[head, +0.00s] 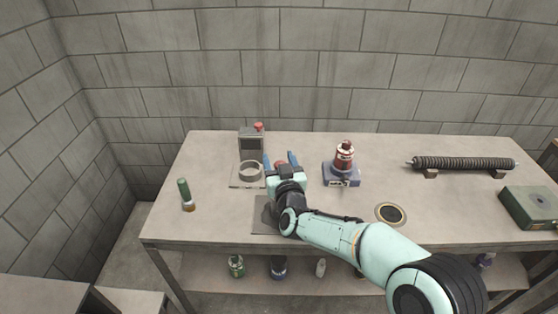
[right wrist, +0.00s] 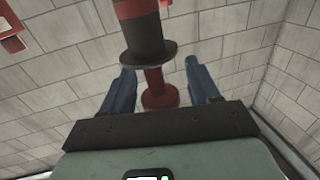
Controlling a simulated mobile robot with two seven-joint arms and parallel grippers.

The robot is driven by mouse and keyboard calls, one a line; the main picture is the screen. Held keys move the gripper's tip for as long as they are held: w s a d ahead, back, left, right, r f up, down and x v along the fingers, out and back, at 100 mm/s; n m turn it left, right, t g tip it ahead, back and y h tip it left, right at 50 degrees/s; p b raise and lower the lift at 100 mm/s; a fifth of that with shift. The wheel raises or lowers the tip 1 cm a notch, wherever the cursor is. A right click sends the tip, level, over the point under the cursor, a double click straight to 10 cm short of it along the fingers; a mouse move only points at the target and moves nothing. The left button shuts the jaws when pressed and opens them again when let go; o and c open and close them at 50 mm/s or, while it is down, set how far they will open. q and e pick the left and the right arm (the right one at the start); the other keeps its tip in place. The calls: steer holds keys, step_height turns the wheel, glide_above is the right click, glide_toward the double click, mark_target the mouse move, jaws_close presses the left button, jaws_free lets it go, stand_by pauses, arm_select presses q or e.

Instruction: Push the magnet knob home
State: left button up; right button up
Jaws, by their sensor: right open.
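My right gripper (head: 280,159) is open, its two blue fingers apart over the table, pointing toward the back wall. In the right wrist view a red flanged knob (right wrist: 158,98) shows in the gap between the fingers (right wrist: 157,80), apart from both. A red and black cylinder (right wrist: 146,35) with a wide dark disc joins it above. I cannot tell which item in the head view this is. A grey box device (head: 251,144) with a red top piece (head: 258,127) and a grey ring (head: 250,170) stands left of the gripper. My left gripper is out of view.
A red and white cylinder (head: 344,155) on a blue base (head: 341,181) stands to the right. A green tube (head: 184,193) is at left. A coil rod (head: 463,163), round inset (head: 390,214) and green box (head: 530,207) are farther right. A dark pad (head: 264,217) lies by my wrist.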

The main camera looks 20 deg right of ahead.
jaws_close()
step_height(320, 180, down, 5)
steer(key=b, duration=0.4)
steer(key=shift+f, duration=0.1)
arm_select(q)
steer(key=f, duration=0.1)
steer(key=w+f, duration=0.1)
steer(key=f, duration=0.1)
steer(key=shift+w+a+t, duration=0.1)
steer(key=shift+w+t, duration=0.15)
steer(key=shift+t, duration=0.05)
arm_select(e)
jaws_free()
steer(key=shift+s+f, duration=0.1)
steer(key=shift+f, duration=0.05)
arm_select(q)
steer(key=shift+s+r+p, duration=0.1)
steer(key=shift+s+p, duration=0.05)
steer(key=shift+p, duration=0.15)
arm_select(e)
steer(key=s, duration=1.3)
steer(key=shift+s+a+r, duration=0.15)
steer(key=shift+a+r, duration=0.25)
steer(key=shift+r, duration=0.05)
